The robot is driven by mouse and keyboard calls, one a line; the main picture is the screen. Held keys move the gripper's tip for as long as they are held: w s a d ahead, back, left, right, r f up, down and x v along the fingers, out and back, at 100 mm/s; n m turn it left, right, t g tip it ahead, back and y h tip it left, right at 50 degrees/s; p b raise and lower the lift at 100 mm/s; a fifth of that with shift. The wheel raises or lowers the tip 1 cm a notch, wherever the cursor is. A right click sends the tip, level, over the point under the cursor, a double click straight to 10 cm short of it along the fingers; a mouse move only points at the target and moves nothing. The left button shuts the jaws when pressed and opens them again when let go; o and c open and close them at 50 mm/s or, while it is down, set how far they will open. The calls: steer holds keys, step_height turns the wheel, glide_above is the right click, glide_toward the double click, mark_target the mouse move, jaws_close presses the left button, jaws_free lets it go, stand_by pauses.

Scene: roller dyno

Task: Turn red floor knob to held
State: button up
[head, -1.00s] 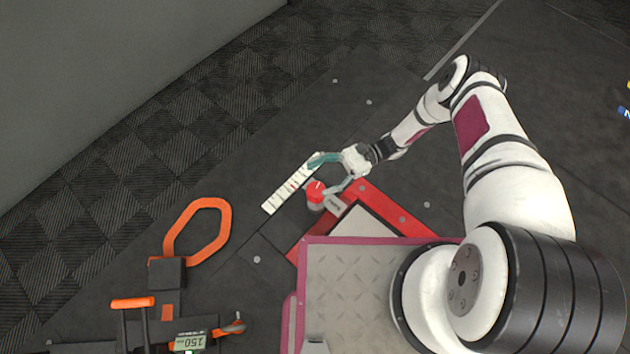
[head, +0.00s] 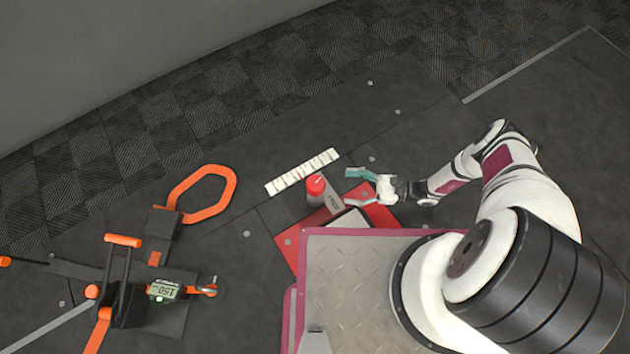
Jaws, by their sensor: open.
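The red floor knob (head: 315,185) stands in the middle of the head view, upright on a grey base by a red plate (head: 378,214). A light pointer line shows on its top; I cannot read its setting. My gripper (head: 354,187) is just right of the knob, its teal-padded fingers apart and facing it. The fingers are empty, with a gap between them and the knob. A small label on the grey base is too small to read.
A white marked strip (head: 302,172) lies behind the knob. My base covers the front. The dark floor behind the strip is clear.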

mark_target(315, 183)
steer(key=a, duration=0.4)
steer(key=a+b, duration=0.1)
steer(key=a, duration=0.2)
steer(key=a+b, duration=0.1)
steer(key=a, duration=0.3)
steer(key=shift+w+a, duration=0.3)
steer(key=shift+w, duration=0.1)
steer(key=c, duration=1.2)
